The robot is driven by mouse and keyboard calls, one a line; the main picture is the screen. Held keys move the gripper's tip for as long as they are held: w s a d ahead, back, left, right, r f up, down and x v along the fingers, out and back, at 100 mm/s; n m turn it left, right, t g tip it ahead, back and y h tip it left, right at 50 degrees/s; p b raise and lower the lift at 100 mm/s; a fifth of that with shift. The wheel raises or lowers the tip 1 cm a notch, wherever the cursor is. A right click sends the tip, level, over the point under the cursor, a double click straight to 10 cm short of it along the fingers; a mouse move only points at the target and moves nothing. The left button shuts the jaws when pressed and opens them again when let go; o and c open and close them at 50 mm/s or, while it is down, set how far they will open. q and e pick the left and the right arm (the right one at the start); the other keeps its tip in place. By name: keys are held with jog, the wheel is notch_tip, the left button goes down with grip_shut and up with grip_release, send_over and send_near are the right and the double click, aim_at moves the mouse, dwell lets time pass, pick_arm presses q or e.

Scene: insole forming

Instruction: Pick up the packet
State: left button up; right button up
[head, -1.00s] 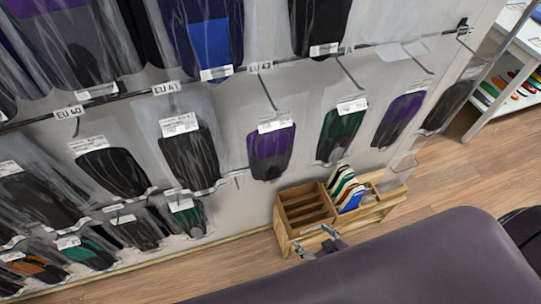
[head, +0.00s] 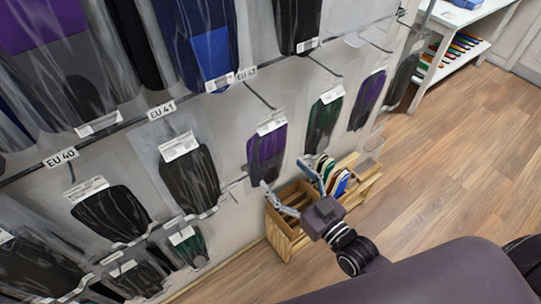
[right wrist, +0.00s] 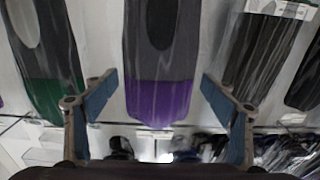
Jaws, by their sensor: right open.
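Several clear packets with insoles hang on wall hooks. A purple and dark grey packet (head: 267,152) with a white label hangs in the lower row, just above my right gripper (head: 287,174). The gripper is open, its two fingers spread and pointing up toward the wall. In the right wrist view, this packet (right wrist: 160,92) appears between the open fingers (right wrist: 156,90), with nothing held. Whether the fingers touch it cannot be told. A green packet (head: 322,125) hangs to its right and also shows at the left of the wrist view (right wrist: 60,75). My left gripper is not in view.
A wooden box (head: 283,243) with coloured insoles (head: 338,182) stands on the floor against the wall, behind my right gripper. Black packets (head: 190,180) hang to the left. A white shelf unit (head: 440,68) stands at the far right. The wooden floor at right is clear.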

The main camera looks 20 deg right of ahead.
aim_at(272, 163)
jog(key=p+x, duration=0.1)
jog(key=x, duration=0.3)
jog(key=shift+f, duration=0.1)
jog(key=shift+w+a+f, duration=0.15)
jog(key=shift+w, duration=0.35)
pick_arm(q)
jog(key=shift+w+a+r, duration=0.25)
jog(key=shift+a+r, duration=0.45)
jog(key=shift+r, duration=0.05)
pick_arm(e)
jog(key=shift+c, duration=0.6)
jog(key=c, duration=1.2)
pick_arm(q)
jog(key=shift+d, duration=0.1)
